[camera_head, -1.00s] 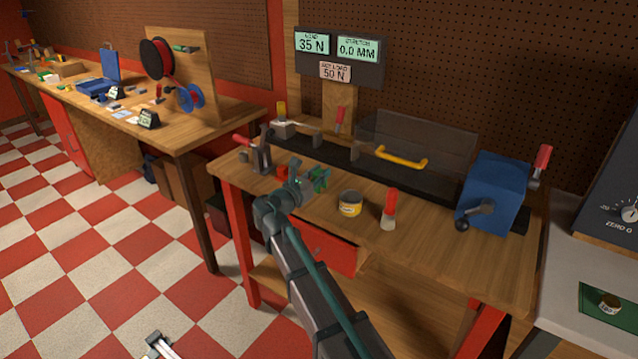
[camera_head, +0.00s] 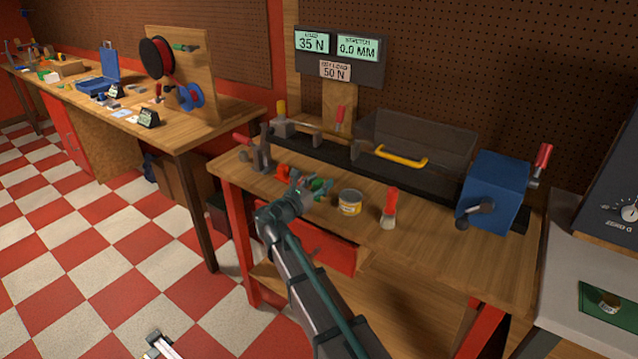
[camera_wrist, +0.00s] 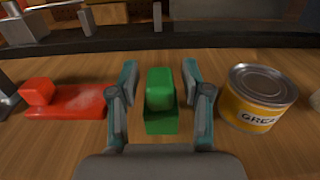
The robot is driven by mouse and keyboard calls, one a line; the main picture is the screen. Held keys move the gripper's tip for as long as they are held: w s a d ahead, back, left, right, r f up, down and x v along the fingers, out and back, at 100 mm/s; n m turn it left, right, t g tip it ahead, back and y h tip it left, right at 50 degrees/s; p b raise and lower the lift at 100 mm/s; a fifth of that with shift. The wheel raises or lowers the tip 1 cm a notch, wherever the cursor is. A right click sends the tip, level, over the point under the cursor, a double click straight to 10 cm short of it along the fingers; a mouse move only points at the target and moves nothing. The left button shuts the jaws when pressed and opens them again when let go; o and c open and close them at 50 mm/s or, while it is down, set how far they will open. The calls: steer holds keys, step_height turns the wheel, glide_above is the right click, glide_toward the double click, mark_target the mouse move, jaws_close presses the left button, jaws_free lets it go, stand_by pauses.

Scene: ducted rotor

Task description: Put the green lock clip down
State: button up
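The green lock clip (camera_wrist: 160,102) stands on the wooden bench top in the wrist view, a taller block on a wider base. My gripper (camera_wrist: 161,85) is open, with one finger on each side of the clip. Bare wood shows between the clip and both fingers. In the head view my gripper (camera_head: 308,187) is low over the front left of the bench, and the clip (camera_head: 321,186) shows partly behind it.
A red clip-like part (camera_wrist: 70,100) lies to the left, and a yellow grease tin (camera_wrist: 258,98) stands close on the right. A red-topped bottle (camera_head: 389,209) is further right. The test rig's dark rail (camera_head: 365,160) runs behind. The bench's front right is clear.

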steer(key=shift+r, duration=0.2)
steer(key=b+v, duration=0.1)
steer(key=v, duration=1.1)
steer(key=shift+f, duration=0.1)
